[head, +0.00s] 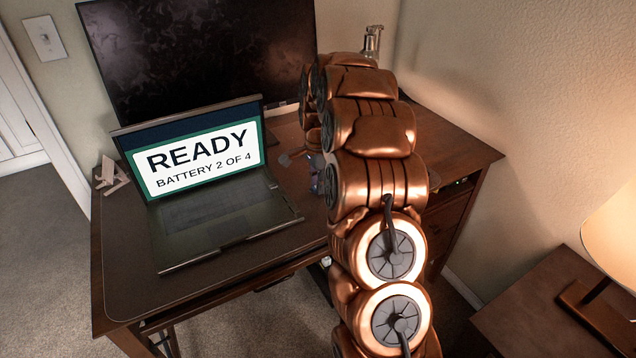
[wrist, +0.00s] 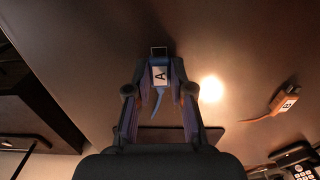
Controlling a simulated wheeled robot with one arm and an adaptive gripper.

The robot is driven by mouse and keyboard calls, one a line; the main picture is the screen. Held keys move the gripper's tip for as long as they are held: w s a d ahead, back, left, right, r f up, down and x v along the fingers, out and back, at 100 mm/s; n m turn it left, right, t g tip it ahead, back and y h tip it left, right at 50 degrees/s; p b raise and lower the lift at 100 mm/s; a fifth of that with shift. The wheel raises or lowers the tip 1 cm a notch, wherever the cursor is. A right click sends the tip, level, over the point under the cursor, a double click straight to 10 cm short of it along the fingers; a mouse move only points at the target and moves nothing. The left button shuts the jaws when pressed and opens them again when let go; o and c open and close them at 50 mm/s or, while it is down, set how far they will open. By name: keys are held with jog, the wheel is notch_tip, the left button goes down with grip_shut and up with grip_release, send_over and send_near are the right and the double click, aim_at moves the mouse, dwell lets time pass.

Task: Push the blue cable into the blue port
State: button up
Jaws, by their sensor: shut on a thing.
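In the wrist view, my gripper (wrist: 160,68) has its two fingers closed on the sides of the blue cable's plug (wrist: 160,77). The plug bears a white label with the letter A, and its dark tip points away past the fingertips. The blue cable (wrist: 159,102) trails back between the fingers. I cannot make out a blue port in either view. In the head view, my own arm covers most of the gripper area.
An orange plug labelled B (wrist: 288,103) lies to the right, apart from my gripper. The open laptop (head: 215,225), reading READY BATTERY 2 OF 4, stands on the desk (head: 125,285) before a dark monitor (head: 200,50). A lamp (head: 615,235) stands at right.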

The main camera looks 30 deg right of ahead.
aim_at(295, 199)
jog(key=shift+a, duration=0.1)
jog(key=shift+w+a+b, duration=0.2)
jog(key=shift+a+b, duration=0.2)
jog(key=shift+a, duration=1.8)
jog(key=shift+w+a+b, duration=0.1)
jog(key=shift+a+b, duration=0.25)
jog(key=shift+a, duration=0.9)
dwell(1.1)
jog(key=o, duration=0.9)
jog(key=shift+c, duration=0.2)
notch_tip(295, 199, up, 12)
dwell(0.3)
